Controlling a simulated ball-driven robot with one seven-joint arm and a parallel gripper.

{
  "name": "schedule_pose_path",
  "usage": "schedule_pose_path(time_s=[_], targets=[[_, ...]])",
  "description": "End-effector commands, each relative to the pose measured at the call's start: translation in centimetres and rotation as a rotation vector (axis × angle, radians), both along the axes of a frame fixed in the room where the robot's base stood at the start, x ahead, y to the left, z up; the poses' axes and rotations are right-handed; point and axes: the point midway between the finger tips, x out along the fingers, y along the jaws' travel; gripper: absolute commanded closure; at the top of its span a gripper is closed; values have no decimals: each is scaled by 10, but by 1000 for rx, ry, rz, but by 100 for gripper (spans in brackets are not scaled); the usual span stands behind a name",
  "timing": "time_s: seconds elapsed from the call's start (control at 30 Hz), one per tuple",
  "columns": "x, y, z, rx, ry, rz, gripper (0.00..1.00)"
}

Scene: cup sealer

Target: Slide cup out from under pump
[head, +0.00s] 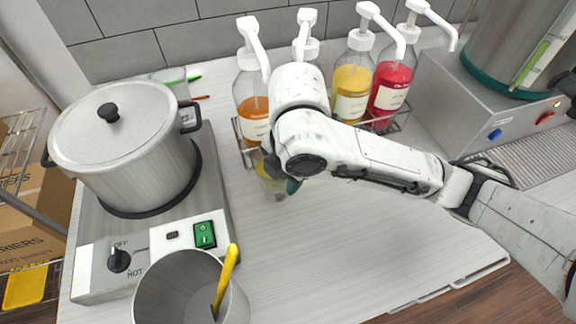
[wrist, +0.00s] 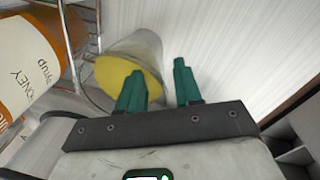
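The clear cup (head: 273,187) with yellow in it stands on the counter in front of the pump bottles, partly hidden by my arm. In the wrist view the cup (wrist: 127,72) shows its yellow face, beyond and mostly left of my fingers. My gripper (wrist: 160,84) has its two teal fingers apart with nothing held. The left finger overlaps the cup's edge in this view; I cannot tell whether it touches. In the head view only a bit of my gripper (head: 293,186) shows, right beside the cup. The orange pump bottle (head: 252,104) is nearest; its pump's outlet is partly hidden.
A wire rack (head: 240,140) holds several pump bottles, including yellow (head: 351,84) and red (head: 391,88). A pot (head: 125,150) on a hot plate stands left. A metal container (head: 190,290) with a yellow handle stands in front. The sealing-side machine (head: 440,100) is right.

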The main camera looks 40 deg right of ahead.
Motion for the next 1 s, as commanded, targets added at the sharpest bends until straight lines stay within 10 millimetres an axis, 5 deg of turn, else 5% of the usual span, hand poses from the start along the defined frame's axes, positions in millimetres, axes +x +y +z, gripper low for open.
schedule_pose_path(time_s=[0.23, 0.63, 1.0], targets=[[3, 0, -26, 0, 1, -1, 66], [3, 0, -29, -1, 0, -1, 67], [3, 0, -29, -1, 0, 0, 100]])
